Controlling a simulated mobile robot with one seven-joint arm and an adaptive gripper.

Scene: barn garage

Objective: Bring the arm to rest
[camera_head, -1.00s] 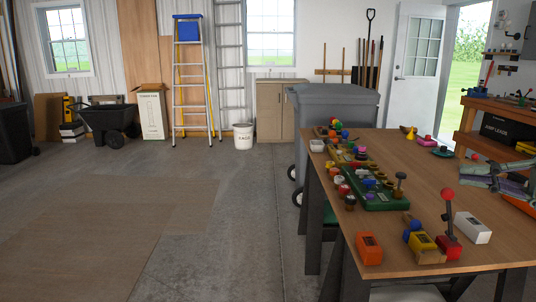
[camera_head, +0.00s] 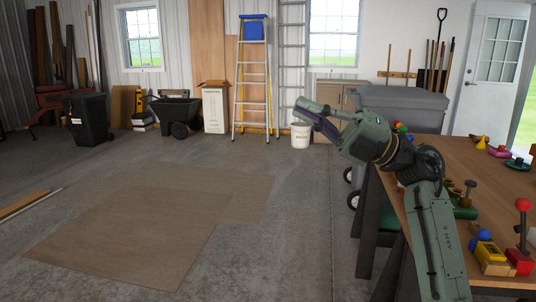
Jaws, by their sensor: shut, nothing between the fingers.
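My green arm rises from the lower right of the head view, over the left edge of the wooden workbench (camera_head: 490,160). It bends to the left at the wrist. My gripper (camera_head: 304,109) points left, over the open floor side, in front of the white bucket and the cabinet. Its fingers look closed together and I see nothing held in it. The arm hides part of the bench top and some of the small things on it.
On the bench are a red-knobbed stand (camera_head: 522,230), a yellow cone (camera_head: 481,142) and several small coloured pieces. A grey bin (camera_head: 405,105) stands behind the bench. A stepladder (camera_head: 253,80), wheelbarrow (camera_head: 178,112) and black bin (camera_head: 86,120) line the back.

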